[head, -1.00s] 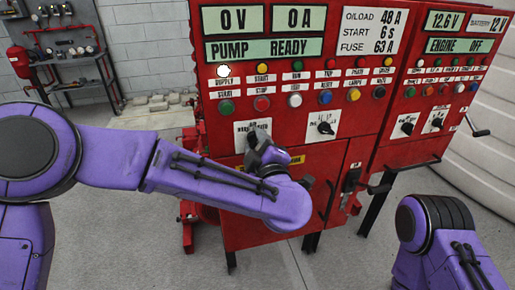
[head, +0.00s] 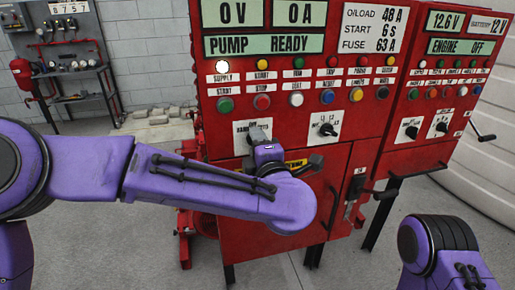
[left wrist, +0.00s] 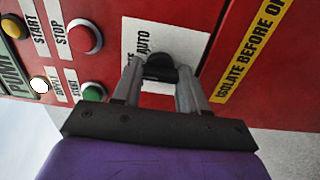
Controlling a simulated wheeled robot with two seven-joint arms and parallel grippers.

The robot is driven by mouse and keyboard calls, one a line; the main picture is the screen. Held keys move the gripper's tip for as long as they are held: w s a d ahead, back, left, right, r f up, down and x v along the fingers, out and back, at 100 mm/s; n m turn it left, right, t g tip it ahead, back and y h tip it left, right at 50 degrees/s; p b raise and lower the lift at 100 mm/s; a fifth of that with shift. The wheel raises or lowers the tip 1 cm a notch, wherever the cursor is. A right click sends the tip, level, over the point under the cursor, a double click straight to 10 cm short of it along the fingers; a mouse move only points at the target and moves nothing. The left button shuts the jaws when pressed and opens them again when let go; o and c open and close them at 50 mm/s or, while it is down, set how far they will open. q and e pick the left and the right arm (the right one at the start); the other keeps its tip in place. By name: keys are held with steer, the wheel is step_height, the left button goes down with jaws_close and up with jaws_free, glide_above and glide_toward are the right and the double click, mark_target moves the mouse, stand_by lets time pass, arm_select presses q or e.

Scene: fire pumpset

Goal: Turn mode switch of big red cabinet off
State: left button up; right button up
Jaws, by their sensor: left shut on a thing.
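The big red cabinet (head: 330,165) stands in front of me. Its mode switch sits on a white plate (head: 240,127) below the left row of buttons. In the left wrist view, the black mode switch knob (left wrist: 160,68) lies between the fingertips of my left gripper (left wrist: 160,76), with "AUTO" printed on the plate beside it. My left gripper (head: 259,133) is shut on the knob; in the head view it and my arm largely hide the knob. The knob's exact pointing is hard to tell. My right gripper is out of view; only part of my right arm shows.
A second black selector knob (head: 328,130) is to the right on the same panel. Several coloured buttons, including a green one (left wrist: 94,92), are close by. A door handle (head: 355,187) sticks out below. A hose-and-gauge rack (head: 70,65) stands at the far left.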

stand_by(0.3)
arm_select(q)
steer(key=o, duration=1.1)
steer(key=shift+c, duration=0.2)
steer(key=b+v, duration=0.1)
steer(key=v, duration=0.9)
steer(key=shift+s+d+b, duration=0.15)
steer(key=shift+s+b, duration=0.15)
steer(key=shift+b, duration=0.1)
